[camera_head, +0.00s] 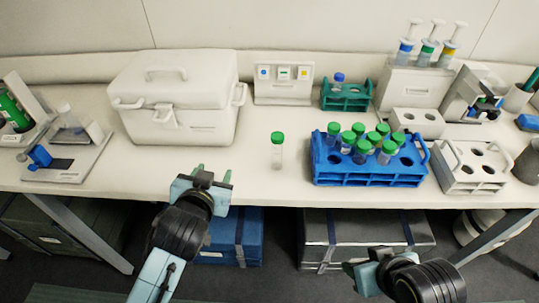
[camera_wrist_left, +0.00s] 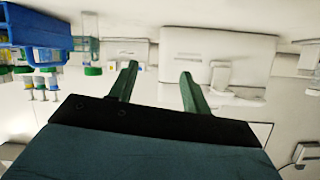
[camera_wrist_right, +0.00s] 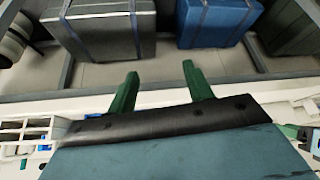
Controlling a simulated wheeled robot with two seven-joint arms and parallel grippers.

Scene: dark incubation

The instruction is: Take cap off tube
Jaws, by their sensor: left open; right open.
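A clear tube (camera_head: 277,155) with a green cap (camera_head: 277,138) stands upright by itself on the white bench, left of the blue rack. The left wrist view shows it upside down, with its green cap (camera_wrist_left: 93,71) low in the picture. My left gripper (camera_head: 213,174) is open and empty at the bench's front edge, left of the tube and apart from it. My right gripper (camera_head: 362,268) is low in front of the bench. It is open and empty in the right wrist view (camera_wrist_right: 160,82), far from the tube.
A blue rack (camera_head: 366,180) holds several green-capped tubes. A white cooler box (camera_head: 180,95) stands at the back left, and a white rack (camera_head: 472,165) at the right. A teal rack (camera_head: 346,97) holds a blue-capped tube. The bench around the lone tube is clear.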

